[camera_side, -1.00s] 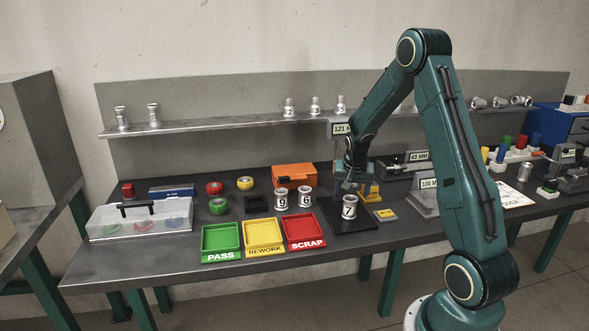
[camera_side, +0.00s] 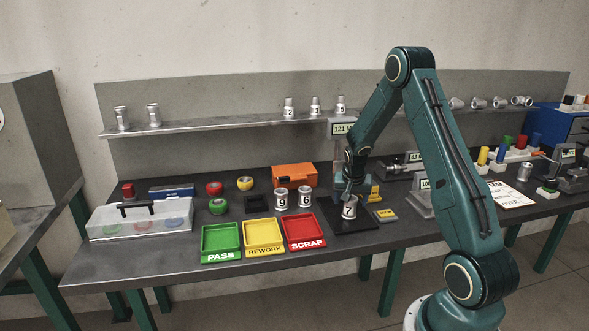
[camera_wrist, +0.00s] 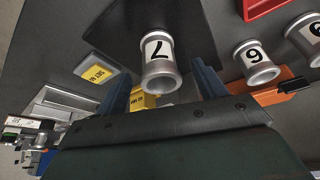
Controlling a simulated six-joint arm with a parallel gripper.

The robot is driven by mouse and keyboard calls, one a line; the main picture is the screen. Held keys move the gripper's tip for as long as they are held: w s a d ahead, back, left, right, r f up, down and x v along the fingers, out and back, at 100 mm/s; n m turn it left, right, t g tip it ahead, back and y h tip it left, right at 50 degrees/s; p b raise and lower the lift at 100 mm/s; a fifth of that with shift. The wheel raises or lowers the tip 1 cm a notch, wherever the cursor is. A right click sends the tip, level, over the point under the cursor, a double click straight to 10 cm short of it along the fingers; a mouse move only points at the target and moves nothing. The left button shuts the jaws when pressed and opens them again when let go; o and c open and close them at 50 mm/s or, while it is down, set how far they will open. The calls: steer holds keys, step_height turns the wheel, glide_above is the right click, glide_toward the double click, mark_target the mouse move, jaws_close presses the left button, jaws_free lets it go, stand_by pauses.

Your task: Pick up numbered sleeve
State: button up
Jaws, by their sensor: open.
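A silver sleeve numbered 7 (camera_side: 349,209) stands upright on the dark plate (camera_side: 368,222) of the height gauge. My gripper (camera_side: 350,193) is just above it in the side view, with the sleeve's top close to the fingers. In the wrist view the sleeve numbered 7 (camera_wrist: 159,62) shows between the two blue fingers of my open gripper (camera_wrist: 162,84), which holds nothing. Whether a finger touches the sleeve cannot be told. Sleeves numbered 9 (camera_side: 281,200) and 6 (camera_side: 305,197) stand upright to the left on the bench.
Green PASS (camera_side: 220,257), yellow REWORK (camera_side: 263,252) and red SCRAP (camera_side: 306,246) trays lie along the front left. An orange case (camera_side: 295,175) is behind the sleeves. More sleeves stand on the shelf (camera_side: 230,124).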

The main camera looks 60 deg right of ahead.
steer(key=shift+c, duration=0.4)
steer(key=c, duration=1.3)
steer(key=shift+r, duration=0.15)
steer(key=shift+r, duration=0.8)
step_height(320, 180, up, 2)
steer(key=s+a, duration=0.3)
steer(key=a, duration=0.5)
steer(key=s+a, duration=0.4)
steer(key=a, duration=0.4)
steer(key=shift+a+f, duration=0.2)
steer(key=shift+a, duration=0.1)
